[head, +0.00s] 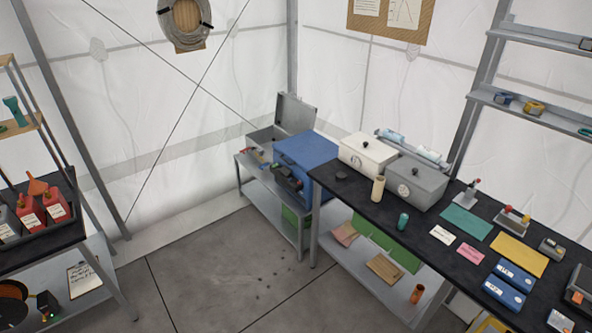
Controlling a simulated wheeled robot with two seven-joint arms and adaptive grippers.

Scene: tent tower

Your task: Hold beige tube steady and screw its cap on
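The beige tube (378,189) stands upright near the front edge of the black-topped table (366,210), in front of the cream and grey boxes. It is small in the picture, and I cannot tell whether its top is open. A small dark round piece (341,176) lies flat on the table to the left of the tube, apart from it. It may be a cap, but I cannot tell. Neither of my grippers is in view, and nothing touches the tube.
A cream box (362,158) and a grey box (417,187) stand behind the tube. A small teal cylinder (403,221) stands to its right. A blue case (307,157) is left of the table. An orange tube (416,294) is on the lower shelf.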

